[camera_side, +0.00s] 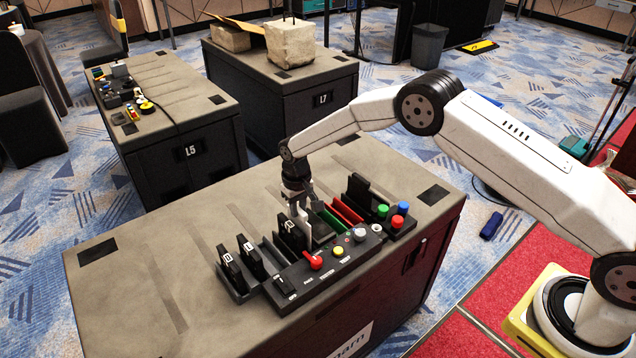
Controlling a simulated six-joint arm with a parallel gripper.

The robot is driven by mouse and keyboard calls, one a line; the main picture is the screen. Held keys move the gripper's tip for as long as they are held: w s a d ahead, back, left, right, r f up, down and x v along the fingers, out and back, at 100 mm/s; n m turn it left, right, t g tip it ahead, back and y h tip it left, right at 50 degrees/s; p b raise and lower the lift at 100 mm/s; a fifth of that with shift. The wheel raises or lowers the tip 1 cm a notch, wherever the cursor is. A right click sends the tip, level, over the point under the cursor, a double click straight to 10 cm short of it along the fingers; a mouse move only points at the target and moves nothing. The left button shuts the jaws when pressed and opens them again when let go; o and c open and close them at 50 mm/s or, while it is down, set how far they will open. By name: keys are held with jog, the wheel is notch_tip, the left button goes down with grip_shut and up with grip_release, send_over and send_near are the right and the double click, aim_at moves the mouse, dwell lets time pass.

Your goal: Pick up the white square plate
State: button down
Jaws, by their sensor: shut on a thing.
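My gripper (300,207) points down over the slotted rack on the table in the side view. It is shut on a thin pale piece, which looks like the white square plate (306,224). The plate stands roughly upright among the rack's slots, partly hidden by the fingers and the neighbouring black piece. I cannot tell whether its lower edge is still in the slot. The dark slotted rack (268,252) also holds a green plate (335,223) and a red plate (347,211) to the right of my gripper.
Several black labelled pieces (230,270) stand left of my gripper, and another (358,188) stands to the right. A control panel (320,264) with coloured buttons lies in front of the rack. The table's left part (150,270) is clear. Other cabinets stand behind.

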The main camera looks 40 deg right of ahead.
jog(key=shift+r, duration=2.4)
